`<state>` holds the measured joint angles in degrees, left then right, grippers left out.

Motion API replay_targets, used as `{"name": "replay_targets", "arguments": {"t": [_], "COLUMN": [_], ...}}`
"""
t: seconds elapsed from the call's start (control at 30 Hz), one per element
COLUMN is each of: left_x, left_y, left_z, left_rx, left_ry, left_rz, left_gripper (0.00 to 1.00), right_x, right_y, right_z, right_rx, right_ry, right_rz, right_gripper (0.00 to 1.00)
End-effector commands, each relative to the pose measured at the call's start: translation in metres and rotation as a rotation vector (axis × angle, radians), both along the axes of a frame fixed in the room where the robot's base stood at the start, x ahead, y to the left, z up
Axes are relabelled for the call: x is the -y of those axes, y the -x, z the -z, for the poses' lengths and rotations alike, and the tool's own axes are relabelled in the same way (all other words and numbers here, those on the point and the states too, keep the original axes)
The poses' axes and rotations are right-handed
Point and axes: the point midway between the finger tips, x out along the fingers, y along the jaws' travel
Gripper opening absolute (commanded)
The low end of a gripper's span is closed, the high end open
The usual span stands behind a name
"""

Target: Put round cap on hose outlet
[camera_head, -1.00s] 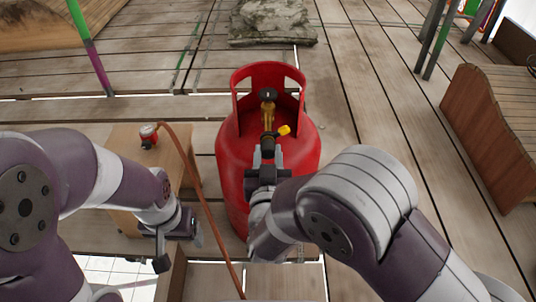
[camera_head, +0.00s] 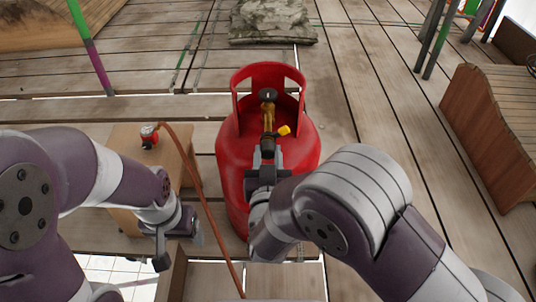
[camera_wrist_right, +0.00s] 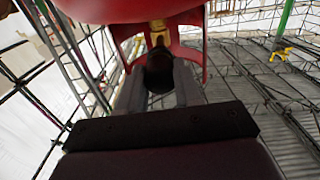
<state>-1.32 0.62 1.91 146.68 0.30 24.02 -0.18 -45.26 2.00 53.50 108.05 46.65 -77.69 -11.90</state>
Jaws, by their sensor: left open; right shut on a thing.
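My right gripper (camera_head: 267,160) is shut on a dark round cap (camera_head: 267,146) in front of the red gas cylinder (camera_head: 302,158). The brass valve with its hose outlet (camera_head: 268,118) stands inside the cylinder's collar, just beyond the cap. In the right wrist view the cap (camera_wrist_right: 158,74) sits between the two grey fingers, with brass (camera_wrist_right: 157,38) behind it. The cap hides the outlet's mouth, so I cannot tell whether they touch. My left gripper (camera_head: 178,240) is open and empty, low at the left, away from the cylinder.
A wooden stool (camera_head: 125,146) at the left carries a red regulator (camera_head: 149,137). An orange hose (camera_head: 204,205) runs from it towards the front. A yellow piece (camera_head: 284,130) shows right of the valve. A wooden bench (camera_head: 490,135) stands at the right.

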Motion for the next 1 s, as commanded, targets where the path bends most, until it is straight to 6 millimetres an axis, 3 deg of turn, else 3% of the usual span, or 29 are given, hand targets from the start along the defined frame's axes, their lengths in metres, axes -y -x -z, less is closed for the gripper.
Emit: {"name": "replay_targets", "arguments": {"t": [0.77, 0.8, 0.83, 0.87, 1.0], "left_x": [0.000, 0.000, 0.000, 0.000, 0.000], "left_y": [0.000, 0.000, 0.000, 0.000, 0.000], "left_z": [0.000, 0.000, 0.000, 0.000, 0.000], "left_rx": [0.000, 0.000, 0.000, 0.000, 0.000], "left_ry": [0.000, 0.000, 0.000, 0.000, 0.000], "left_rz": [0.000, 0.000, 0.000, 0.000, 0.000], "left_gripper": [0.73, 0.73, 0.73, 0.73, 0.73], "right_x": [0.000, 0.000, 0.000, 0.000, 0.000], "right_y": [-0.011, -0.011, -0.011, -0.011, -0.011], "right_z": [0.000, 0.000, 0.000, 0.000, 0.000], "right_rx": [0.000, 0.000, 0.000, 0.000, 0.000], "right_ry": [-0.001, -0.001, -0.001, -0.001, -0.001], "right_rz": [0.000, -0.001, -0.001, -0.001, 0.000], "right_gripper": [0.08, 0.47, 0.57, 0.64, 0.64]}}
